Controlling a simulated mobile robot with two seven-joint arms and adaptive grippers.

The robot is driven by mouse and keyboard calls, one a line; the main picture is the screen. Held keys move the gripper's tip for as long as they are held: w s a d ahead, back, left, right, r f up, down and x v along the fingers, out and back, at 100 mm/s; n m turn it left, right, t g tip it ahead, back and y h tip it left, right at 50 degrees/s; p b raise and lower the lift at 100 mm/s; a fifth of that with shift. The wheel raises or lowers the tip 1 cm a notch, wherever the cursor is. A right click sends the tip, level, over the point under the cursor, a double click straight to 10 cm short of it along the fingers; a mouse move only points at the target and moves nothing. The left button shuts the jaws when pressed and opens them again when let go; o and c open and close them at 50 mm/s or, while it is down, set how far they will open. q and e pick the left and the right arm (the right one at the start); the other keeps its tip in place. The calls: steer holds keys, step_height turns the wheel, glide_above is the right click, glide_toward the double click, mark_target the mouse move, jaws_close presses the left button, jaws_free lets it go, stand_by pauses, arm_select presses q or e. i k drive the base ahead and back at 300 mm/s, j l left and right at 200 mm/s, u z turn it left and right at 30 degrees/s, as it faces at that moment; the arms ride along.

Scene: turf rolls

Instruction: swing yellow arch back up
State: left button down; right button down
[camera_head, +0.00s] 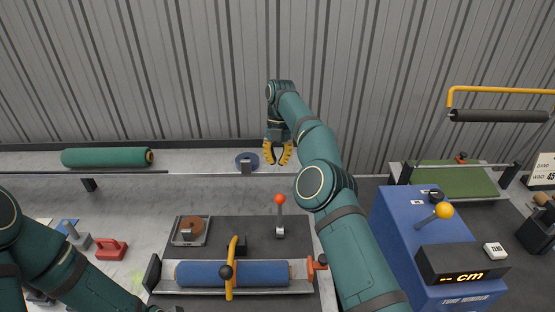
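A narrow yellow arch (233,246) with a black knob (226,272) lies across the blue roll (190,274) in the bench's front trough. A second yellow bar (505,90), bent down at its left end, stands raised at the right with a dark roller (500,116) under it. I cannot tell which of the two the task means. My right gripper (277,160) is open and empty, its yellow fingers spread downward near the back edge of the bench, apart from both. My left arm shows at the lower left; its gripper is out of view.
A lever with a red ball (280,199) stands right of the narrow arch. A green roll (107,157) lies on the back rail. A blue machine (411,225) with a yellow-knobbed lever (443,211) stands at right, before a green belt (455,180). A red block (111,249) sits at left.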

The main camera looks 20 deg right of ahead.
mark_target(227, 272)
steer(key=k, duration=1.5)
